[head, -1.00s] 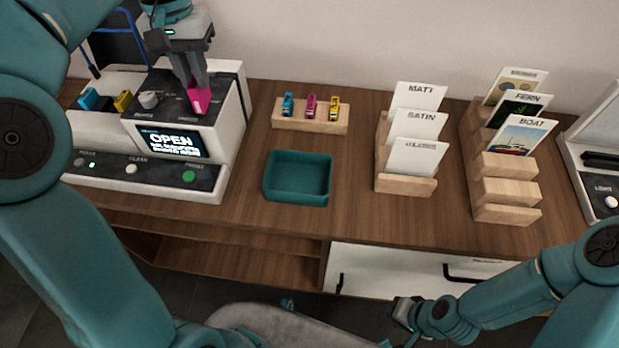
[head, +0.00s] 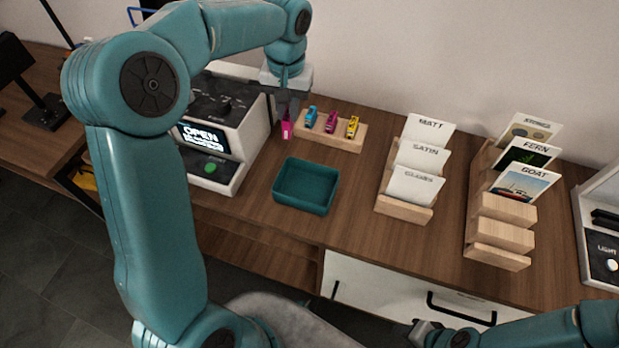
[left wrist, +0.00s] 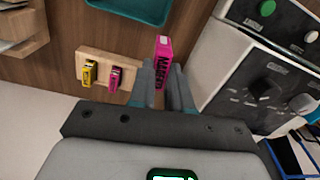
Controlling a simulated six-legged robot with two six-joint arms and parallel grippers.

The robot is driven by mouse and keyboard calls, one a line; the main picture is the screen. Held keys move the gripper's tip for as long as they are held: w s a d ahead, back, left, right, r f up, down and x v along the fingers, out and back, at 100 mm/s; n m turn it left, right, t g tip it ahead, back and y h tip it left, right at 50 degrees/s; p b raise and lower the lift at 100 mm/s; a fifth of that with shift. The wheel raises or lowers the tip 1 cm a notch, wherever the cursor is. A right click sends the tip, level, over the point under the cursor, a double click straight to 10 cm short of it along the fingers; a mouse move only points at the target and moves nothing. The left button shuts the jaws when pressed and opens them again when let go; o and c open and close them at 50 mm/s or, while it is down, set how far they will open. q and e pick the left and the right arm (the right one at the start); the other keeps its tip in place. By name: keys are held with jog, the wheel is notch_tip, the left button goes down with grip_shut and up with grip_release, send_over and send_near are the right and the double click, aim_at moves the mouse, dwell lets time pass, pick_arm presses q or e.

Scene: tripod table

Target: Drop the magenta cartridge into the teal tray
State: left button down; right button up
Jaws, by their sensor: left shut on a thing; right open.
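The magenta cartridge (head: 287,128) is held in my left gripper (head: 286,115), which is shut on it above the table, between the printer and the wooden cartridge rack. In the left wrist view the cartridge (left wrist: 163,62) stands out between the fingers with dark lettering on its side. The teal tray (head: 306,187) sits empty on the table, nearer the front and a little right of the cartridge; its edge shows at the top of the left wrist view (left wrist: 135,8). My right gripper (head: 424,330) is open and empty at the bottom, in front of the cabinet.
The wooden rack (head: 345,143) holds cyan, magenta and yellow cartridges close to the right of my left gripper. The printer (head: 236,142), its screen reading OPEN, stands to the left. Paper holders (head: 400,208) and card holders (head: 498,258) stand right. Table between tray and paper holders is clear.

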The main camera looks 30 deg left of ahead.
pick_arm(q)
jog(key=s+d+f+m+p, duration=0.1)
jog(key=s+d+f+p, duration=0.2)
jog(key=s+d+p, duration=0.5)
jog(key=w+f, duration=0.1)
jog(key=f, duration=0.1)
jog(key=w+a+f+b, duration=0.1)
jog(key=f, duration=0.1)
jog(key=w+a+f+b, duration=0.1)
jog(key=f, duration=0.1)
jog(key=shift+f, duration=0.1)
jog(key=shift+s, duration=0.1)
jog(key=c, duration=1.1)
grip_release()
jog(key=shift+o, duration=0.6)
